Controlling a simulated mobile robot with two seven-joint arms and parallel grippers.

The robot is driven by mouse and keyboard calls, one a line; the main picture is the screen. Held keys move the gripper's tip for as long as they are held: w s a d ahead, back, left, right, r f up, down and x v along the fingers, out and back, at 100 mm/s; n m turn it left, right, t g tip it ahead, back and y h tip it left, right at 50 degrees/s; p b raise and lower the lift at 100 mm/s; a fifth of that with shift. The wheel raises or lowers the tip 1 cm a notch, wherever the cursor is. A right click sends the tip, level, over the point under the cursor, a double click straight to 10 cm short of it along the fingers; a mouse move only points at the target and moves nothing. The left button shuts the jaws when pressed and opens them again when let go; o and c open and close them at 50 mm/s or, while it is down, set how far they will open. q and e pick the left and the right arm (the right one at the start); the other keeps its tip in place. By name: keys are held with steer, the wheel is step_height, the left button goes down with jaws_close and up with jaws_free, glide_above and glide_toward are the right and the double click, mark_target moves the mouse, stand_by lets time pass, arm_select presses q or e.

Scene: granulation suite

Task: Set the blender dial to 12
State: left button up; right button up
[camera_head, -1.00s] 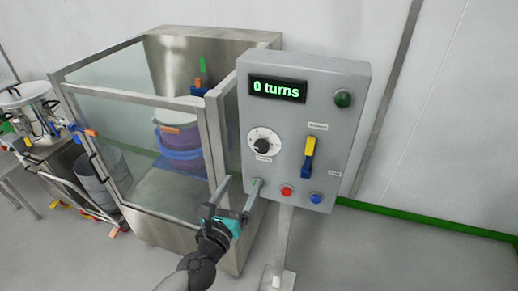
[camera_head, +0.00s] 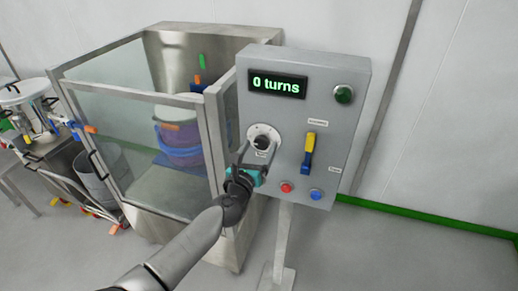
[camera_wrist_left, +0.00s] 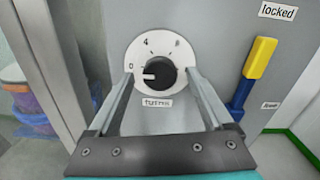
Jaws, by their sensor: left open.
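The blender dial is a black knob (camera_head: 262,142) on a round white scale, on the front of the grey control box (camera_head: 325,110). In the left wrist view the knob (camera_wrist_left: 160,72) has its white mark pointing left, near 0; 4 and 8 show on the scale, and a "turns" label is below. The green display (camera_head: 277,85) reads "0 turns". My left gripper (camera_head: 258,154) is open in front of the dial. In the left wrist view its fingers (camera_wrist_left: 160,76) lie on either side of the knob; contact is not clear. My right gripper is out of view.
A yellow and blue lever (camera_head: 309,152) is right of the dial, its yellow end up near the "locked" label. Below are a red button (camera_head: 286,187) and a blue button (camera_head: 316,194); a green lamp (camera_head: 343,94) is at top right. A glass-sided enclosure (camera_head: 135,120) stands left.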

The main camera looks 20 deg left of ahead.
arm_select(q)
steer(key=shift+w, duration=0.25)
steer(key=shift+c, duration=0.2)
jaws_close()
stand_by(0.5)
